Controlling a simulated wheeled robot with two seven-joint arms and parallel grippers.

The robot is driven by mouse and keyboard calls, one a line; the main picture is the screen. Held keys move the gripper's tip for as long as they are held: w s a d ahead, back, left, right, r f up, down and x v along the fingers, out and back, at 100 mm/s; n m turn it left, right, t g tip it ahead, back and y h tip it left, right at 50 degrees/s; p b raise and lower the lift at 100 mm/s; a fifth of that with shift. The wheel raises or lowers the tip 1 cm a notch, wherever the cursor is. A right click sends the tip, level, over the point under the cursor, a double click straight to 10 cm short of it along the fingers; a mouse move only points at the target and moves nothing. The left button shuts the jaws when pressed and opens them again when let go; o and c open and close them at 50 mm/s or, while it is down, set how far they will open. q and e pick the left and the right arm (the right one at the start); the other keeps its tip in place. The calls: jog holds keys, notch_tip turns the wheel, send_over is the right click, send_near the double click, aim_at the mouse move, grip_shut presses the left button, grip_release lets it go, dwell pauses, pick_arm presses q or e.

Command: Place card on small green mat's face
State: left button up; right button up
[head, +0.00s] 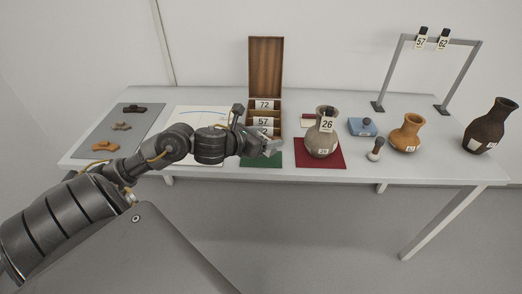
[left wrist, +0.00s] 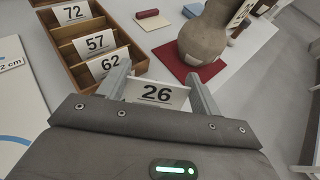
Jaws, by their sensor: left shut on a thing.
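The small green mat (head: 262,161) lies at the table's front edge, partly covered by my left gripper in the head view. My left gripper (head: 268,143) is just above the mat's back part. In the left wrist view, my left gripper (left wrist: 160,88) is shut on a white card (left wrist: 157,94) reading 26, held between its fingertips. Whether the card touches the mat is hidden. My right gripper is not in view.
The open wooden box (head: 266,70) stands behind, with cards 72, 57 and 62 in its slots. A grey-brown vase (head: 318,143) with a 26 tag stands on a red mat (head: 333,163) at right. Sherds lie on a grey mat (head: 94,140) at left.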

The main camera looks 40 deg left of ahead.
pick_arm(q)
jog(key=shift+a+f, duration=0.4)
jog(key=shift+f, duration=0.15)
jog(key=shift+a+f, duration=0.15)
jog(key=shift+f, duration=0.15)
notch_tip(320, 180, down, 3)
jog(key=shift+a+b, duration=0.15)
jog(key=shift+b, duration=0.3)
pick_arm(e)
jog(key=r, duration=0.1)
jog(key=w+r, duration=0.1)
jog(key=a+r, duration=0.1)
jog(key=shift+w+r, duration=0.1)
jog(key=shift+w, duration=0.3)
pick_arm(q)
jog(key=shift+f, duration=0.1)
jog(key=shift+f, duration=0.1)
jog(key=o, duration=0.9)
jog(key=shift+o, duration=0.3)
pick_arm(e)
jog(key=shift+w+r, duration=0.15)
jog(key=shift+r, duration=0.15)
pick_arm(q)
jog(key=shift+r, duration=0.2)
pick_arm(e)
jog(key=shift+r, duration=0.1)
